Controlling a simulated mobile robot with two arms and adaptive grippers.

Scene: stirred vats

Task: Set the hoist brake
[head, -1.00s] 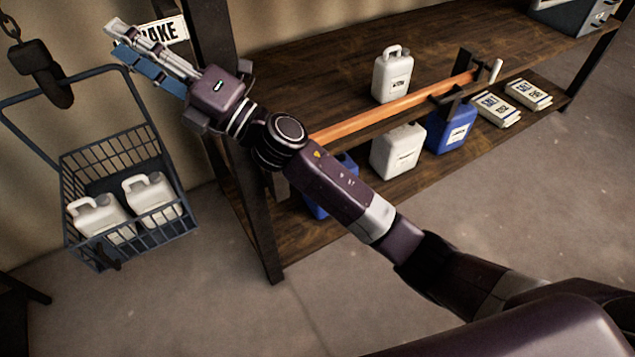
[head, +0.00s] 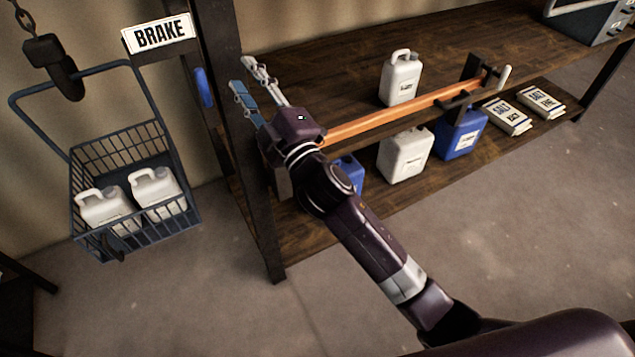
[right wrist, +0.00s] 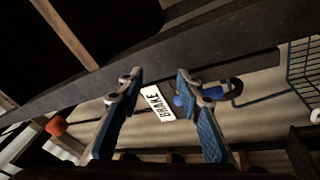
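A white sign reading BRAKE (head: 160,33) is on the rack's dark upright at the upper left. A blue handle (head: 203,87) hangs just right of and below the sign. My right gripper (head: 246,76) is to the right of the handle, apart from it, past the rack post. The right wrist view shows its two fingers (right wrist: 160,78) spread with nothing between them. There the BRAKE sign (right wrist: 157,103) shows beyond the gap, and the blue handle (right wrist: 184,101) is partly hidden behind the right finger. My left gripper is not in view.
A wire basket (head: 172,222) holding two white jugs hangs under a dark hook (head: 67,80) at the left. The dark rack post (head: 232,130) stands between handle and gripper. An orange bar (head: 400,112) runs along the shelf, near white and blue jugs. The floor in front is clear.

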